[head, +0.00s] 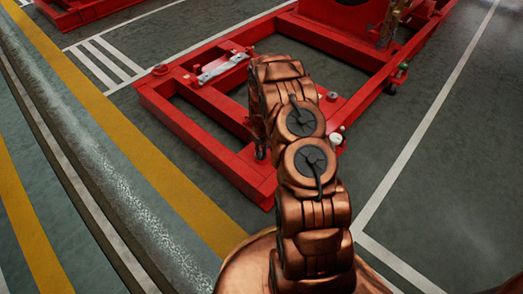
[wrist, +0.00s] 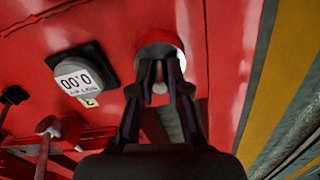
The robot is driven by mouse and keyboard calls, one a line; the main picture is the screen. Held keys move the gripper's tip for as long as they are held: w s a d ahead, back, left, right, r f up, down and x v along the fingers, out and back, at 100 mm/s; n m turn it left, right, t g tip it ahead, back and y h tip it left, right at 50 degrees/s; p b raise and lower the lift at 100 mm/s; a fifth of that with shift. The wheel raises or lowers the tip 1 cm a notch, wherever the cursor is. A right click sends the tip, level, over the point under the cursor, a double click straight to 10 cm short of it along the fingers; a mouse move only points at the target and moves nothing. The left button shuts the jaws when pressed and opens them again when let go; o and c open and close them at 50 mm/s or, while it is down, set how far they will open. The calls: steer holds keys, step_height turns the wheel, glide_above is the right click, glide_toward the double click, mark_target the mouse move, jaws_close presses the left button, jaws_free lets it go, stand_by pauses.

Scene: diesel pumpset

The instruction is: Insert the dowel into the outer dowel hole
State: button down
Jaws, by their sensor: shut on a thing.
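My gripper (wrist: 160,68) is in the wrist view, its two dark fingers closed in on a small pale piece (wrist: 160,87) between them, which looks like the dowel. Most of it is hidden by the fingers. Just beyond the fingertips is a round red boss (wrist: 152,40) with a pale inner edge on a red face. The fingertips overlap it in the picture, and I cannot tell whether the dowel touches it or is inside a hole. In the head view my copper arm hides the gripper and the dowel.
A white dial (wrist: 75,78) on a dark plate sits left of the fingers. A red rod (wrist: 44,150) stands at lower left. In the head view a red frame (head: 215,125) carries a silver bracket (head: 222,68). Open floor (head: 440,190) lies to the right.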

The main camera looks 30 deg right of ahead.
steer(key=shift+f, duration=0.2)
steer(key=c, duration=1.1)
jaws_free()
steer(key=shift+o, duration=0.2)
steer(key=shift+r, duration=0.15)
step_height(320, 180, up, 12)
